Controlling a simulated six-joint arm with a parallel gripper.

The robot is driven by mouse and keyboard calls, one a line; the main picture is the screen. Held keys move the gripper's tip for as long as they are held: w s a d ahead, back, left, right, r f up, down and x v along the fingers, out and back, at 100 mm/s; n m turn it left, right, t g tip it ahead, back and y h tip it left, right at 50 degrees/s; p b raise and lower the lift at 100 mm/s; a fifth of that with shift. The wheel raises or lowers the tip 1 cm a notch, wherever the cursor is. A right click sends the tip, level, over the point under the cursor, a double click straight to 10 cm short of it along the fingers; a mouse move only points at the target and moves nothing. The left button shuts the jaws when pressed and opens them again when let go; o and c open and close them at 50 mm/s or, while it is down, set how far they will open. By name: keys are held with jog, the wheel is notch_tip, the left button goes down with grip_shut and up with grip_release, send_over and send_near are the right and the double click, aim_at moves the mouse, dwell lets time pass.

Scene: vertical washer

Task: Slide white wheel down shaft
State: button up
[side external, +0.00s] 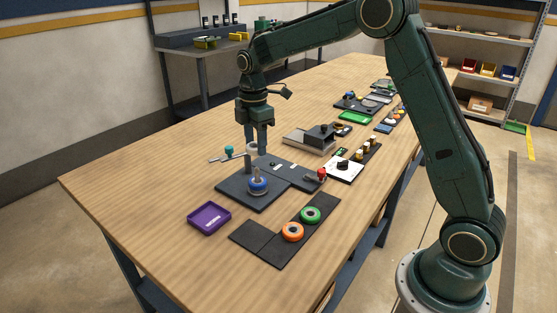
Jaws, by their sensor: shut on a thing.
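My gripper (256,150) points straight down over the dark plate (232,188), with its fingers shut on a small white wheel (251,147). The fingers partly hide the white wheel. An upright shaft (257,173) stands on the plate, with a blue wheel (257,186) around its lower part. The white wheel is higher in the picture than the shaft's top and a little to its left, and it looks apart from the shaft. Exact alignment cannot be told from this view.
A lever with a teal knob (229,149) and a dark post (248,162) stand close by the gripper. A purple tray (209,218) lies at the front left. The table's left side is clear.

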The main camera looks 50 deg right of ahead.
aim_at(257, 168)
jog(key=shift+f, duration=0.15)
jog(key=shift+f, duration=2.05)
jog(key=shift+f, duration=2.4)
dwell(0.8)
jog(key=o, duration=1.5)
jog(key=shift+c, duration=0.2)
jog(key=shift+r, duration=0.1)
jog(key=shift+r, duration=4.45)
